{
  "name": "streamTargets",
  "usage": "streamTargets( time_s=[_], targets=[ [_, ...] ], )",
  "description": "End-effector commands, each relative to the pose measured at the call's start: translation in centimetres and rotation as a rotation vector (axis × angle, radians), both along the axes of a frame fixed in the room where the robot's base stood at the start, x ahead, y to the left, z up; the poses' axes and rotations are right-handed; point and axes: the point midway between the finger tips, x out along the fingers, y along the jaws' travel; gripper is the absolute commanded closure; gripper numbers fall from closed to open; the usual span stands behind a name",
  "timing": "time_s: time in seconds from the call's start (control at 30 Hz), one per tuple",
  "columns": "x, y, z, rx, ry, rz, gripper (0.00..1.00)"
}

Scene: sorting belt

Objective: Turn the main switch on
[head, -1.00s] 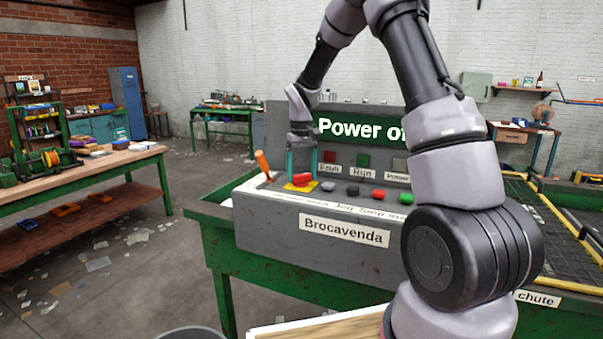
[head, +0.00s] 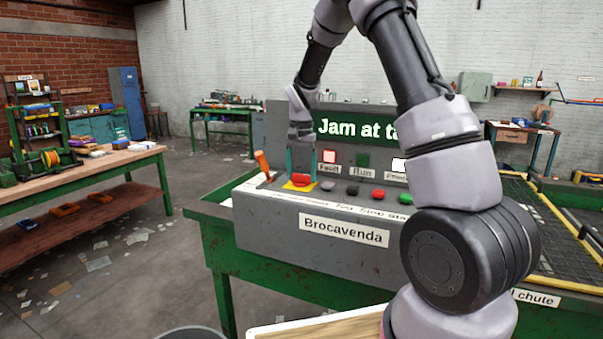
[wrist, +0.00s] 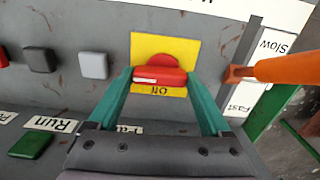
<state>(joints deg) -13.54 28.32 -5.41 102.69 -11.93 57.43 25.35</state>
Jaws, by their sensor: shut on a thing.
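The main switch is a red knob (wrist: 160,77) on a yellow plate (wrist: 150,45) marked ON, on the sloped top of the grey control console (head: 345,248). In the head view the red knob (head: 302,181) shows between the teal fingers. My gripper (wrist: 162,78) is over the switch with its two teal fingers shut on the knob's sides. The knob's bar lies across between the fingertips. In the head view my gripper (head: 301,176) points down onto the plate. The console's screen (head: 352,128) reads "Jam at ta", the rest hidden behind my arm.
An orange lever (head: 263,164) stands just left of the switch, beside a Slow/Fast scale. Grey, black and red buttons (head: 378,195) lie to the right. The Fault lamp (head: 329,156) and a lamp at right (head: 399,165) are bright; the Run lamp (head: 362,160) is dark green.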

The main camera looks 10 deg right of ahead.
Motion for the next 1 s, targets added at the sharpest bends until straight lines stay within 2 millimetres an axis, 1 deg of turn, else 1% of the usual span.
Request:
streamTargets(
  time_s=[0.23, 0.63, 0.67, 0.7, 0.9, 1.0],
  targets=[
    [0.12, 0.00, 0.15, 0.001, -0.004, -0.045, 0.73],
    [0.12, -0.01, 0.16, 0.001, -0.004, -0.050, 0.73],
    [0.12, -0.01, 0.16, 0.001, -0.004, -0.050, 0.06],
    [0.12, -0.02, 0.15, 0.001, -0.004, -0.050, 0.00],
    [0.06, 0.00, 0.09, 0.001, -0.003, -0.049, 0.00],
    [0.06, 0.01, 0.46, 0.001, -0.003, -0.049, 0.00]
  ],
)
